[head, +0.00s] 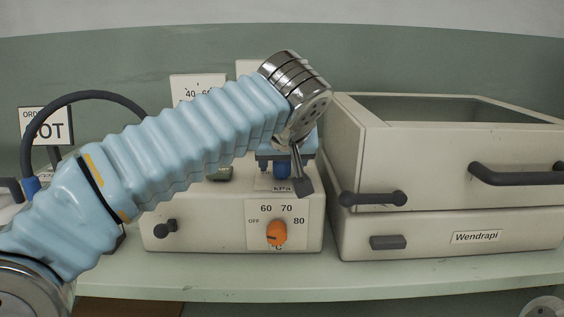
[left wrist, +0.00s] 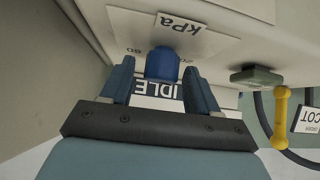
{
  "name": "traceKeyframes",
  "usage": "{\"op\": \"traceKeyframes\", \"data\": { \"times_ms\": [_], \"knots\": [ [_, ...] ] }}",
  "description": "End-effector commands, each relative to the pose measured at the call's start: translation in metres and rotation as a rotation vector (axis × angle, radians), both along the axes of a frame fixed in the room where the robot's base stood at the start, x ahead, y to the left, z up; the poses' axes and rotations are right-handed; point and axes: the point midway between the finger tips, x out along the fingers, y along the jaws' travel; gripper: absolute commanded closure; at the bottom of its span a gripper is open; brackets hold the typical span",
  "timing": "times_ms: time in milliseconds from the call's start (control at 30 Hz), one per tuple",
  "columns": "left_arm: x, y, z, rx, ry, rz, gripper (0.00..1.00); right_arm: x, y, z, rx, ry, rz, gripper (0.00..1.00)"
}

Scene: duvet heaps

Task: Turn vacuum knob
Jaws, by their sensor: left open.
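In the left wrist view the knob (left wrist: 162,63) stands by the upside-down kPa label, with an IDLE label (left wrist: 160,90) on the near side. My left gripper (head: 283,165) is open, its fingers pointing at the panel. In the left wrist view its two blue fingers (left wrist: 160,82) flank the knob, one on each side, with gaps visible. The knob's setting is not readable. My right gripper is not in view.
An orange temperature knob (head: 276,233) sits lower on the same unit, with a dark small knob (head: 165,229) to its left. A cream drawer box (head: 440,150) stands close on the right. A dark hose (head: 82,96) arches at the left. The shelf front (head: 330,279) is clear.

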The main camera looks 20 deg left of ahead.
Motion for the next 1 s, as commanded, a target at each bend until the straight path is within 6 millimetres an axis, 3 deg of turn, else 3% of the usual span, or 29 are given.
{"op": "traceKeyframes", "data": {
  "times_ms": [333, 667, 1000],
  "knots": [
    [0.0034, 0.0013, -0.0037, 0.000, 0.000, 0.000, 0.40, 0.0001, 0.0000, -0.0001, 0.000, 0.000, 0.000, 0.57],
    [0.0032, 0.0013, -0.0035, 0.000, 0.000, 0.000, 0.90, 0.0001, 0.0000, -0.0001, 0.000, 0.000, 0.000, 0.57],
    [0.0030, 0.0021, -0.0033, 0.000, -0.001, -0.045, 0.93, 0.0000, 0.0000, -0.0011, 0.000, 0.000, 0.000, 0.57]
  ]
}}
